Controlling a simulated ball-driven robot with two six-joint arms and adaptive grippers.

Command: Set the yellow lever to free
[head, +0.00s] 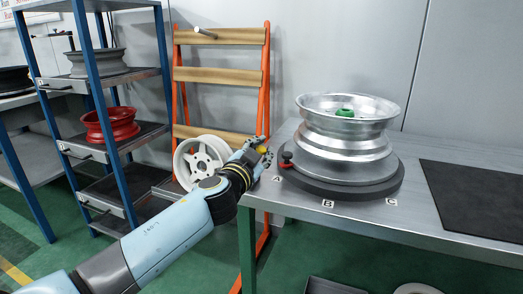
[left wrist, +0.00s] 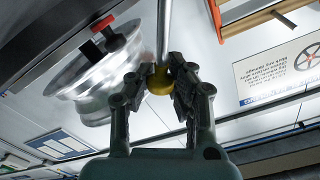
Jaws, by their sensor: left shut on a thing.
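The yellow lever's round knob (head: 262,150) shows at the left edge of the metal bench, by my left gripper (head: 258,148). In the left wrist view, the yellow knob (left wrist: 160,81) sits between the fingertips of my left gripper (left wrist: 162,80), which is shut on it. A grey rod (left wrist: 164,30) runs from the knob to the top of that view. The lever's marked positions cannot be read. My right gripper is out of view.
A black mat (head: 475,195) lies right. A blue shelf (head: 85,100) and orange rack (head: 220,76) stand left.

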